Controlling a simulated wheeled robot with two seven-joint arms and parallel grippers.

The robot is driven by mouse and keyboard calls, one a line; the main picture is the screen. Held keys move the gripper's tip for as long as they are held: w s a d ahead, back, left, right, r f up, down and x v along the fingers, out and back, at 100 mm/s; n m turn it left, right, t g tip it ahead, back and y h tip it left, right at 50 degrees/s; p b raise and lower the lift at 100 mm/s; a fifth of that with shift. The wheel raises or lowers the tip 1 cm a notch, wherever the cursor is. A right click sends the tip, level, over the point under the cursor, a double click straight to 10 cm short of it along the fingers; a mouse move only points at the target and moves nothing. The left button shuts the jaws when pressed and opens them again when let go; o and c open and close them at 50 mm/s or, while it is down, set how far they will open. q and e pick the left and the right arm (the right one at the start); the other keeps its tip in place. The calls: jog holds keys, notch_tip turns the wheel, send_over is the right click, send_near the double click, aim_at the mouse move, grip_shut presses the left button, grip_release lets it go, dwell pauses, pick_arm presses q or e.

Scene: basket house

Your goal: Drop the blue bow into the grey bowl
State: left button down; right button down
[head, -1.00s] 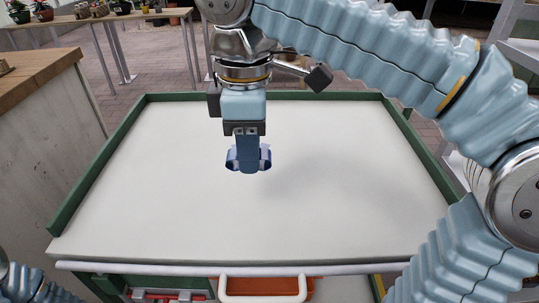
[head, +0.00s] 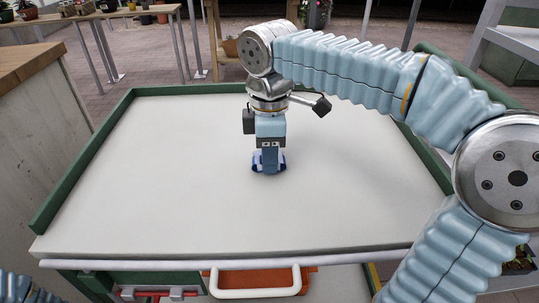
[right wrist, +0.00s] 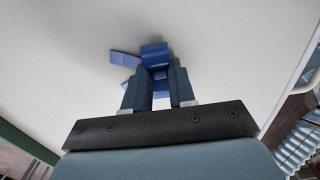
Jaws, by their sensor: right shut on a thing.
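The blue bow (head: 256,166) is in the jaws of my right gripper (head: 270,162), over the middle of the white tabletop. Its loops stick out on both sides of the fingers. In the right wrist view the bow (right wrist: 154,51) sits between the fingertips of the gripper (right wrist: 158,80), with one blue end pointing left. The gripper points down and is low over the tabletop; I cannot tell whether the bow touches it. No grey bowl shows in either view. My left gripper is out of view.
The white tabletop (head: 160,180) is otherwise bare, with a raised green rim (head: 75,165) at the sides and back. A white handle (head: 255,280) is at its front. A wood-topped cabinet (head: 35,110) stands left, and a bench with plants (head: 95,16) behind.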

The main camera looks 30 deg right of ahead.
jog(key=c, duration=1.4)
grip_release()
jog(key=shift+f, duration=0.1)
jog(key=o, duration=0.5)
jog(key=shift+c, duration=0.2)
notch_tip(320, 180, up, 12)
jog(key=p, duration=0.2)
jog(key=shift+f+p, duration=0.2)
jog(key=shift+p, duration=0.2)
jog(key=shift+o, duration=0.7)
jog(key=w+a+p, duration=0.1)
jog(key=a+r+h+p, duration=0.1)
jog(key=w+a+r+g+h+p, duration=0.1)
jog(key=shift+w+a, duration=0.3)
jog(key=shift+a, duration=0.1)
jog(key=b, duration=0.2)
send_over(256, 157)
jog(key=shift+h, duration=0.4)
notch_tip(256, 157, down, 8)
jog(key=shift+r, duration=0.25)
jog(key=shift+s+b+x, duration=0.2)
jog(key=shift+x, duration=0.8)
jog(key=shift+s+b+x, duration=0.15)
jog(key=shift+b+x, duration=0.1)
jog(key=shift+x, duration=0.8)
jog(key=shift+s+b+x, duration=0.2)
jog(key=shift+x, duration=0.8)
